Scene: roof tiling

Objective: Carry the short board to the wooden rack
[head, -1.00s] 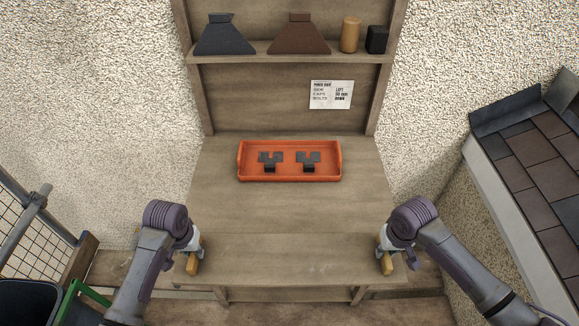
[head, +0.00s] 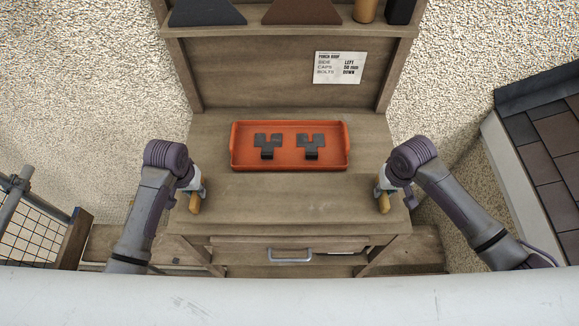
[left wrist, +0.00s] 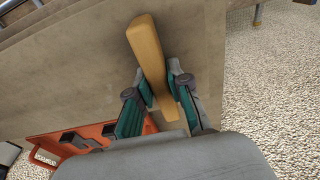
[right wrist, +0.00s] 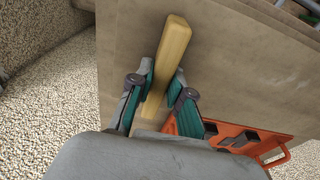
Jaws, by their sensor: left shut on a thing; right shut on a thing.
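My left gripper (head: 193,196) is shut on a light yellow wooden grip (left wrist: 150,55). My right gripper (head: 384,196) is shut on a matching grip (right wrist: 168,55). The wooden rack appears to be the weathered wooden unit (head: 270,75) ahead, with a bench top (head: 210,135), an upright back and a shelf. No other rack shows.
An orange tray (head: 240,162) with two dark metal pieces (head: 311,146) sits on the bench just beyond the grippers. A printed note (head: 340,68) hangs on the back panel. A drawer (head: 235,256) shows below. A tiled roof edge (head: 555,140) stands right, mesh fencing (head: 30,230) left.

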